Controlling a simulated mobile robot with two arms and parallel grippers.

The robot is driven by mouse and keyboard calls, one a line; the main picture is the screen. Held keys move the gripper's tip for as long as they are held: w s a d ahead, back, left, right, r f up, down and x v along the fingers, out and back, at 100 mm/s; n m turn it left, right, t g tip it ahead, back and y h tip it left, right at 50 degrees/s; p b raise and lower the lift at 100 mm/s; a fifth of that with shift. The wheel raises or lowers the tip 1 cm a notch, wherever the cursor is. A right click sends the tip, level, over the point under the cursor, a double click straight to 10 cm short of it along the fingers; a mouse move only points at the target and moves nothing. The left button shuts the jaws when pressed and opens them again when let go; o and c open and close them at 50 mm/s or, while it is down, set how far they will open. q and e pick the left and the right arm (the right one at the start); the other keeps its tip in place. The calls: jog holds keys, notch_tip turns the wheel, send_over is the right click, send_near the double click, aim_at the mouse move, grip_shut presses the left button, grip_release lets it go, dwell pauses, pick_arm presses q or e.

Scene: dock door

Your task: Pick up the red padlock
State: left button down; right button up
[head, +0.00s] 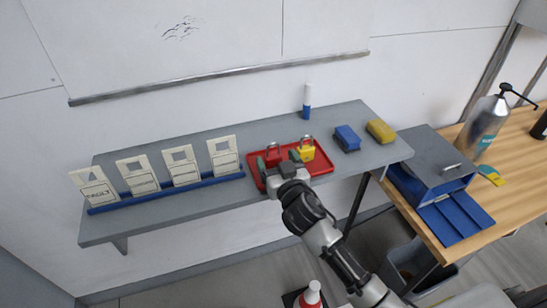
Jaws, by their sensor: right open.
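The red padlock (273,151) sits in a shallow red tray (321,166) on the grey wall shelf. A yellow padlock (307,153) stands beside it to the right, in the same tray. My right gripper (279,160) reaches in from the lower right, over the tray's front. It is open, with one finger on each side of the red padlock's lower part in the picture. The gripper hides part of the red padlock, so I cannot tell whether the fingers touch it. My left gripper is out of view.
Several white tags stand in a blue rack (170,193) at left.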

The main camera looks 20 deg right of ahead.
aim_at(275, 159)
jog(key=shift+w+a, duration=0.2)
jog(key=shift+w, duration=1.35)
jog(key=shift+s, duration=0.1)
jog(key=shift+c, duration=0.4)
jog(key=c, duration=0.9)
jog(key=shift+c, duration=0.3)
